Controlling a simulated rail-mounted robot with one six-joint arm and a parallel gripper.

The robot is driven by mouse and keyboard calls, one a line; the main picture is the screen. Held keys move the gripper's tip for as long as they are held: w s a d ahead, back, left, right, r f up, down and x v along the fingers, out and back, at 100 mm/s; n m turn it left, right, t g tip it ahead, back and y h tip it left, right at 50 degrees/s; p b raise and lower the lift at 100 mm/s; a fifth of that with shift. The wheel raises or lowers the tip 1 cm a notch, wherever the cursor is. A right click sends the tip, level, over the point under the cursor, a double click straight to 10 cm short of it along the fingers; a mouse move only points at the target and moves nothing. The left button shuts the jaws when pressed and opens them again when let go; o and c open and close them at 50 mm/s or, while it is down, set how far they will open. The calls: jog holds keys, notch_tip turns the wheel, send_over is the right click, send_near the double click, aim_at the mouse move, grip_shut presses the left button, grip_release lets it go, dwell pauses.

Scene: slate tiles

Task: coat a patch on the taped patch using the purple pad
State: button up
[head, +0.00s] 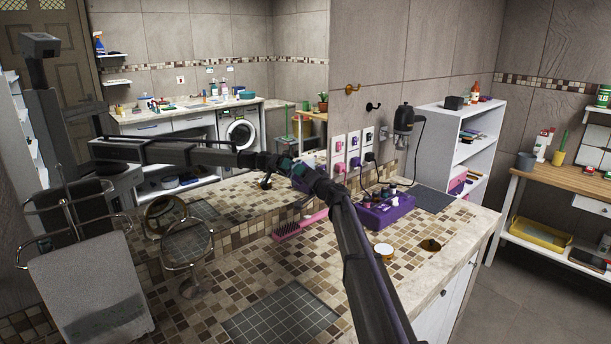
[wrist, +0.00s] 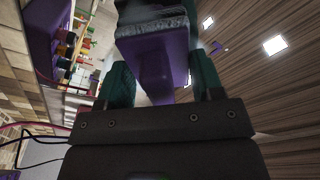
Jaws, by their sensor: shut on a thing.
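My gripper (wrist: 163,85) has teal fingers, which are shut on the purple pad (wrist: 155,62). The pad is a purple block with a grey, fuzzy layer at its far end. In the head view my gripper (head: 303,174) is held above the counter in front of the mirror, small and partly hidden by my wrist; the pad is hard to make out there. I cannot pick out a clearly taped patch in either view. A dark tiled square (head: 280,313) lies on the near counter, with no tape I can make out.
A purple tray (head: 385,212) with small bottles stands on the mosaic counter (head: 335,262). A pink brush (head: 299,224), a round mirror on a stand (head: 187,244) and a small jar (head: 383,252) are nearby. Wall sockets with cables and a dark mat (head: 432,198) are behind.

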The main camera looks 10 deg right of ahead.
aim_at(316, 166)
jog(key=shift+w+d, duration=0.7)
jog(key=shift+d, duration=0.4)
jog(key=shift+w+d, duration=0.7)
jog(key=shift+d, duration=0.4)
jog(key=shift+w+d, duration=0.7)
jog(key=shift+d, duration=0.4)
jog(key=shift+s+a, duration=0.7)
jog(key=shift+a, duration=0.4)
jog(key=shift+s+a, duration=0.65)
jog(key=shift+a, duration=0.45)
jog(key=shift+s+a, duration=0.7)
jog(key=shift+a, duration=0.4)
jog(key=shift+d+r+v, duration=0.15)
jog(key=shift+v, duration=1.3)
jog(key=shift+d+r+v, duration=0.1)
jog(key=shift+d+v, duration=0.05)
jog(key=shift+v, duration=1.35)
jog(key=shift+w, duration=0.1)
